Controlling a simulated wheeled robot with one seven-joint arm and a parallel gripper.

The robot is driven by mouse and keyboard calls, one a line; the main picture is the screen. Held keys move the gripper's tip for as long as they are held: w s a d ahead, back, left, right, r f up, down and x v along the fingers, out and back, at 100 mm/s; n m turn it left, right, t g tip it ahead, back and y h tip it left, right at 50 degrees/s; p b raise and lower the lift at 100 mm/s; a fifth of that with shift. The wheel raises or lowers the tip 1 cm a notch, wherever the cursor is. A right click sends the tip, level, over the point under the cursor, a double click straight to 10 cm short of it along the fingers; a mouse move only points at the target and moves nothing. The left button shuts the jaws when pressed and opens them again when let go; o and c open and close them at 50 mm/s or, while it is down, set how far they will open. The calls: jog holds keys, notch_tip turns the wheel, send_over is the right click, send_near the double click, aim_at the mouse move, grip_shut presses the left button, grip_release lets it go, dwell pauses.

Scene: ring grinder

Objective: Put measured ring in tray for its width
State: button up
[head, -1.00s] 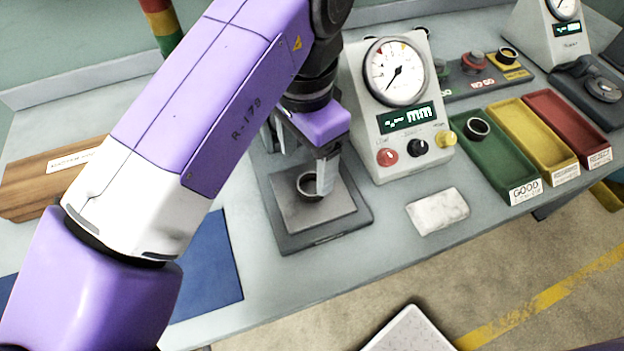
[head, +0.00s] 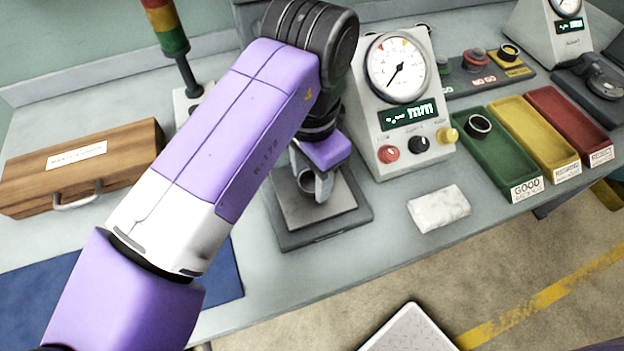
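My gripper (head: 314,184) is over the gauge's square plate (head: 334,212), with its fingers pointing down. A dark grey ring (head: 306,181) sits between the fingers, partly hidden by the nearer one. The fingers appear shut on it. Whether the ring touches the plate is hard to tell. The gauge (head: 398,120) has a round dial and a green display reading dashes and "mm". To the right are a green tray (head: 497,157) labelled GOOD with one ring (head: 478,126) inside, an empty yellow tray (head: 535,135) and an empty red tray (head: 568,118).
A wooden case (head: 80,165) and a blue mat (head: 222,275) are at left. A signal light post (head: 166,28) stands behind my arm. A button panel (head: 484,68) and a second gauge (head: 548,35) are at the back right.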

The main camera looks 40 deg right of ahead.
grip_shut()
jog(key=shift+r, duration=0.1)
notch_tip(320, 180, up, 20)
jog(key=p, duration=1.7)
jog(key=shift+p, duration=0.35)
